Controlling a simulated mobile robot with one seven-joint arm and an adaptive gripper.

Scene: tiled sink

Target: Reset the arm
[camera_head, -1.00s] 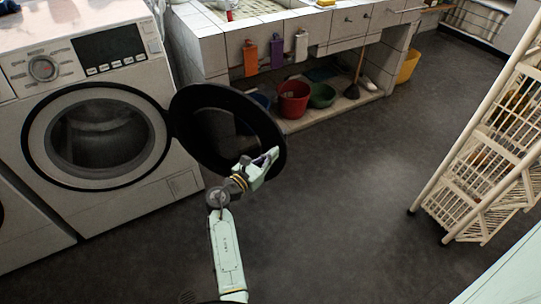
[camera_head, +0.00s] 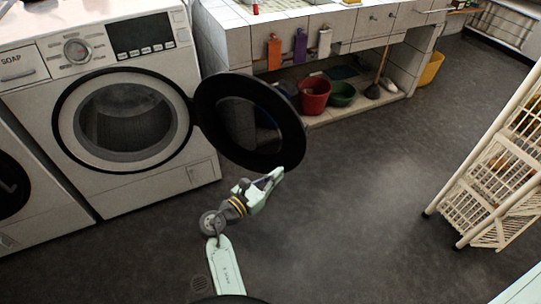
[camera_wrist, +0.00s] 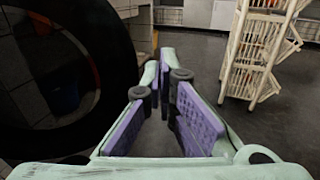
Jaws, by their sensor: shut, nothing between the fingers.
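My gripper (camera_head: 277,174) is in the lower middle of the head view, at the end of my raised arm. Its fingers are shut and hold nothing. In the wrist view my gripper (camera_wrist: 165,58) shows its purple finger pads converging at the tips. The open round door (camera_head: 207,112) of the washing machine (camera_head: 178,187) appears just above my gripper in the head view. In the wrist view the dark door ring (camera_wrist: 122,50) fills the left side, close beside the fingers. I cannot tell whether they touch.
A tiled sink unit (camera_head: 235,45) stands behind the door, with a red bucket (camera_head: 314,95) and a green basin (camera_head: 341,94) beneath. A white rack (camera_head: 490,165) stands at the right and also in the wrist view (camera_wrist: 245,50). The dark floor (camera_head: 370,180) between is clear.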

